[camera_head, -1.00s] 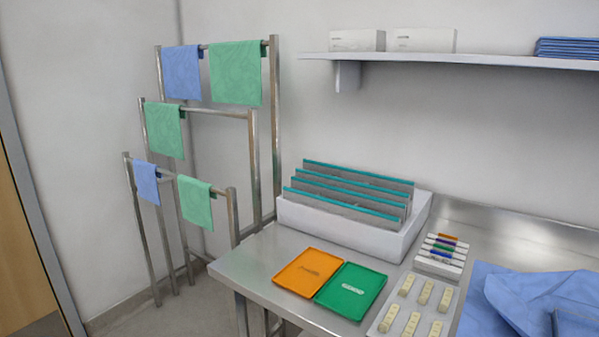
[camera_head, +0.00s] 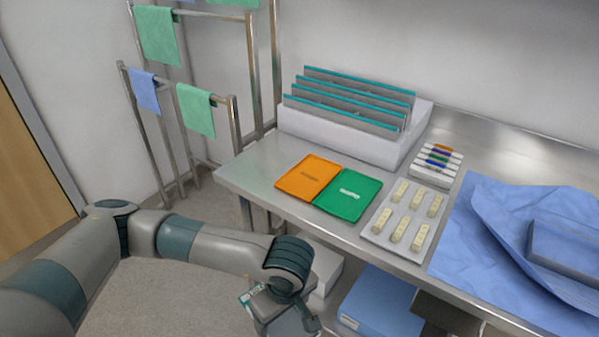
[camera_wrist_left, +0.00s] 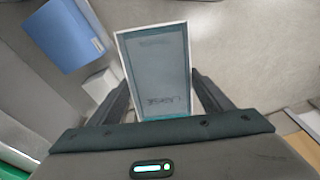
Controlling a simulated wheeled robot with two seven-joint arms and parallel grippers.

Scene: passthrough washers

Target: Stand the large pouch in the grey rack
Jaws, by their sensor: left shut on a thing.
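My left gripper (camera_wrist_left: 160,100) is shut on a flat rectangular pouch (camera_wrist_left: 157,60), with a finger at each side edge. The pouch has a pale border, a blue-grey face and faint upside-down lettering. In the head view my left gripper (camera_head: 290,318) is low, in front of the table, and only a small corner of the pouch (camera_head: 247,297) shows beside it. The grey rack (camera_head: 305,128) stands at the back of the table. Several upright grey panels with teal top edges stand in it. My right gripper is not in view.
An orange tray (camera_head: 306,178) and a green tray (camera_head: 347,195) lie before the rack, near the table's front edge. A pale tray of small blocks (camera_head: 405,215) and a blue drape (camera_head: 490,230) are to the right. A blue box (camera_head: 380,305) sits below. Towel rails (camera_head: 235,130) stand left.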

